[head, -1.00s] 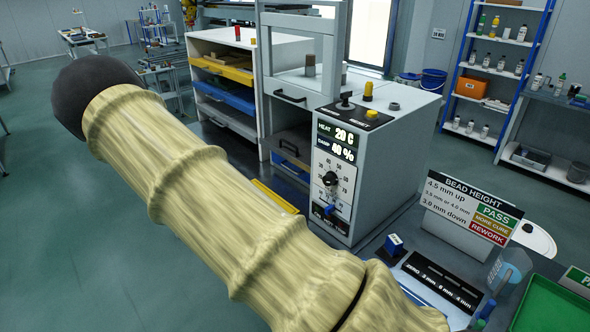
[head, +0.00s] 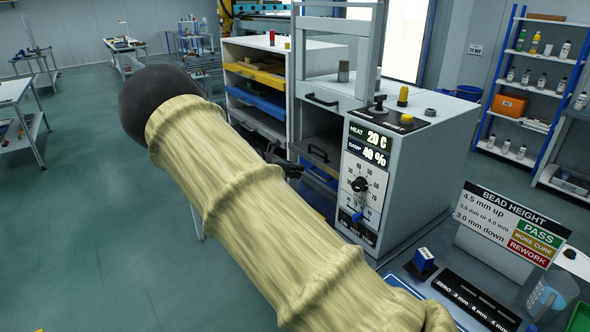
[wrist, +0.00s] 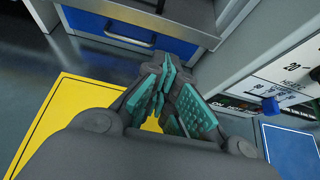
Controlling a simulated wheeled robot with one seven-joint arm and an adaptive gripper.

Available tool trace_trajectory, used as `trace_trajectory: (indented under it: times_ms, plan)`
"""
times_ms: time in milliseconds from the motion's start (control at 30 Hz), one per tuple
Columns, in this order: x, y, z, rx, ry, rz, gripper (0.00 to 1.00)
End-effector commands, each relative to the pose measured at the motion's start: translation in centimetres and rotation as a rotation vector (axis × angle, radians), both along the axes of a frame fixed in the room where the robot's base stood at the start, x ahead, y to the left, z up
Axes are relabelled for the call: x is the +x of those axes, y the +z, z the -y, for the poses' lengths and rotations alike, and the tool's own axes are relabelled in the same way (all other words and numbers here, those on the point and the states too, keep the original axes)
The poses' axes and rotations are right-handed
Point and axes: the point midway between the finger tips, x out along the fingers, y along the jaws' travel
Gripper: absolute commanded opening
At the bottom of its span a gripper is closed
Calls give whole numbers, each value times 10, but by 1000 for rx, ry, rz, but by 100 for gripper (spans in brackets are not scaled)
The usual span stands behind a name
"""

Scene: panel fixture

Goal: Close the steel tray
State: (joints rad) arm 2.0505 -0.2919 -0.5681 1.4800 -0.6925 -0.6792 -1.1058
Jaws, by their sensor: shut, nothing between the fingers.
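The steel tray (head: 320,146) is a grey drawer with a dark handle, in the lower opening of the grey cabinet, left of the dial panel. Its front also crosses the top of the wrist view (wrist: 160,17), above a blue drawer (wrist: 125,32). How far the tray stands out is hard to tell. My gripper (head: 288,166) shows just past my forearm, at the left of the tray front in the head view. In the wrist view my gripper (wrist: 168,92) has its teal-padded fingers together, empty, in front of the blue drawer and below the tray.
The dial panel (head: 366,185) stands close on the right. A yellow floor marking or plate (wrist: 65,110) lies at lower left in the wrist view. My forearm hides much of the cabinet's lower part. Open floor lies left.

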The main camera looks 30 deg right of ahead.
Motion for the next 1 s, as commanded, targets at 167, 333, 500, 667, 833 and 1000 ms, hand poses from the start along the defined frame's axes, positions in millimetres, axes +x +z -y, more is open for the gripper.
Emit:
trace_trajectory:
  times_ms: [167, 333, 500, 667, 833, 1000]
  plan:
    - [1, -14, 27, 1, -3, 1, 0]
    - [2, -28, 51, 1, -3, -1, 0]
    - [5, -28, 74, 1, -3, 1, 0]
    - [6, -29, 87, 1, -2, 1, 0]
    - [7, -30, 92, 1, -1, 2, 0]
    - [6, -30, 93, 1, -1, 2, 0]
